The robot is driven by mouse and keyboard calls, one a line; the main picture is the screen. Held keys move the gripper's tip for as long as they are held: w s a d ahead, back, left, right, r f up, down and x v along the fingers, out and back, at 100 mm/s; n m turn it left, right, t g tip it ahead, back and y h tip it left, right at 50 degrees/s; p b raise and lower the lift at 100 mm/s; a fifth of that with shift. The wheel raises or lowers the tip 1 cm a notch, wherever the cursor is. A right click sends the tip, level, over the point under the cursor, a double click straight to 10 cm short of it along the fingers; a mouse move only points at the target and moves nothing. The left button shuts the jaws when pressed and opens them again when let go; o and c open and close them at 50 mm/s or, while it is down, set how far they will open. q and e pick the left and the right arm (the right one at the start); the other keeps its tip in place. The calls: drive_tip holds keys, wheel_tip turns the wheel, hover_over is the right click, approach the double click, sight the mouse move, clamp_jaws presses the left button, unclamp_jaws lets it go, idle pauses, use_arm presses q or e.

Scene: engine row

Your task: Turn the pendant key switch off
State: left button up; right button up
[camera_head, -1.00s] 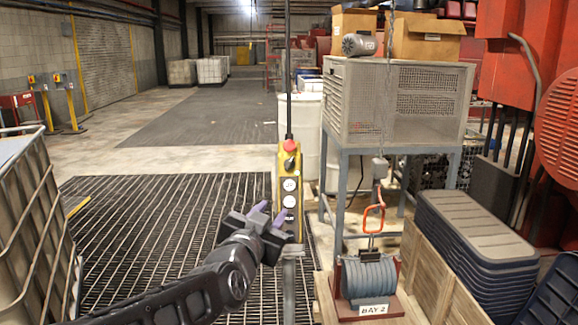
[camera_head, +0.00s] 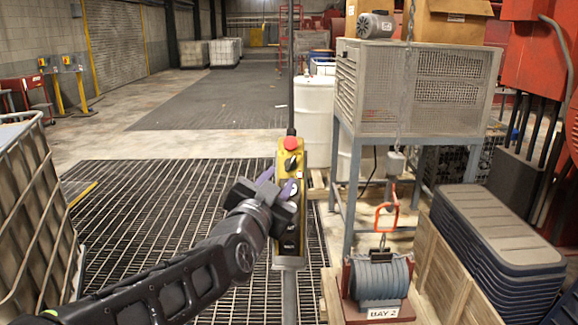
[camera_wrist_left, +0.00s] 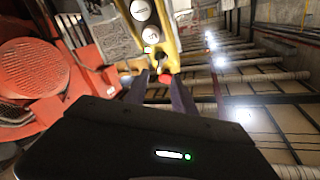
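The yellow pendant (camera_head: 284,178) hangs upright from a dark cable near the middle of the head view. It has a red button (camera_head: 291,143) on top, a black key switch (camera_head: 291,163) below that, then round white buttons, partly hidden by my gripper. My left gripper (camera_head: 277,181) is open, with purple fingers just in front of and below the key switch. In the left wrist view the pendant (camera_wrist_left: 165,35) appears upside down beyond the parted fingertips (camera_wrist_left: 158,78). The key switch and the red button show between them. Contact cannot be told. My right gripper is not in view.
A grey mesh cabinet on legs (camera_head: 420,85) stands right of the pendant, with a chain and red hook (camera_head: 387,218) before it. A winch marked BAY 2 (camera_head: 378,280) and stacked dark lids (camera_head: 495,235) are at lower right. A caged tank (camera_head: 35,215) is at left.

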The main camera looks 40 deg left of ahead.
sight(290, 164)
use_arm(q)
drive_tip(key=shift+p+x, duration=1.05)
drive_tip(key=shift+x, duration=2.9)
drive_tip(key=shift+c, duration=0.2)
clamp_jaws()
